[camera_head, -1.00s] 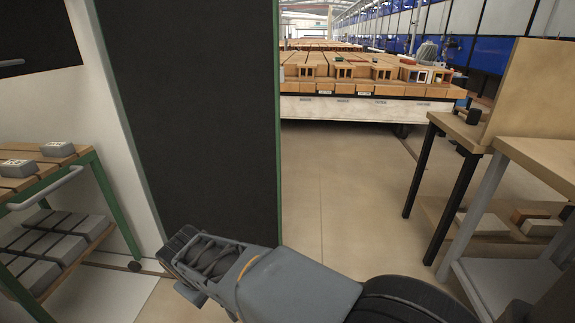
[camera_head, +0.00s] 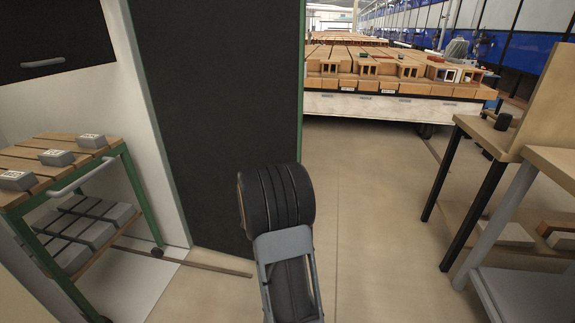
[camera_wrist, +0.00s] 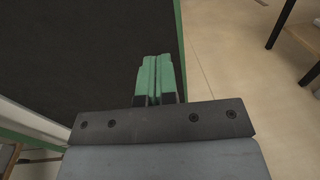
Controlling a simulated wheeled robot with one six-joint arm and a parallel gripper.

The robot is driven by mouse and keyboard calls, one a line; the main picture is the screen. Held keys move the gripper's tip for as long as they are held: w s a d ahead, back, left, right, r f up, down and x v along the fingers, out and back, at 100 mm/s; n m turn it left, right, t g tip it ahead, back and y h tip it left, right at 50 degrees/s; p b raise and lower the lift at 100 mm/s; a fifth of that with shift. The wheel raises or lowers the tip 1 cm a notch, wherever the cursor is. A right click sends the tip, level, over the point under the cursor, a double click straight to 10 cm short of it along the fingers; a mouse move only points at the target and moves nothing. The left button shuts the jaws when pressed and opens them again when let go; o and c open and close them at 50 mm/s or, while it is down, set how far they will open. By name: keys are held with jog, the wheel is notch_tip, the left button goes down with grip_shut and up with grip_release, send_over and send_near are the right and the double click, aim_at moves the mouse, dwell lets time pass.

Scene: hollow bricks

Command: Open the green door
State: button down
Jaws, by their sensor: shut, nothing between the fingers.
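The green door (camera_head: 215,110) is a tall dark panel with thin green edges, left of centre in the head view. Its right edge stands free, with open floor and a view into the hall beside it. No handle shows on the part in view. In the wrist view the dark panel (camera_wrist: 80,50) and its green edge lie left of and beyond my gripper (camera_wrist: 158,75). The green fingertips are together with nothing between them, near the panel's edge; I cannot tell if they touch it. In the head view my gripper is hidden behind my arm.
A green-framed cart (camera_head: 75,185) with grey bricks stands left, by a white wall (camera_head: 150,130). A floor rail (camera_head: 185,261) runs below the door. Wooden worktables (camera_head: 540,160) stand right. A long brick-laden bench (camera_head: 390,105) is behind. The floor (camera_head: 365,200) between is clear.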

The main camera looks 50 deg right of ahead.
aim_at(289, 161)
jog(key=x, duration=0.4)
jog(key=b+x, duration=0.1)
jog(key=x, duration=0.4)
jog(key=b+x, duration=0.1)
jog(key=x, duration=0.4)
jog(key=shift+w+a+f, duration=0.1)
jog(key=shift+w, duration=0.2)
jog(key=shift+w+n+t, duration=0.1)
jog(key=shift+n+t, duration=0.2)
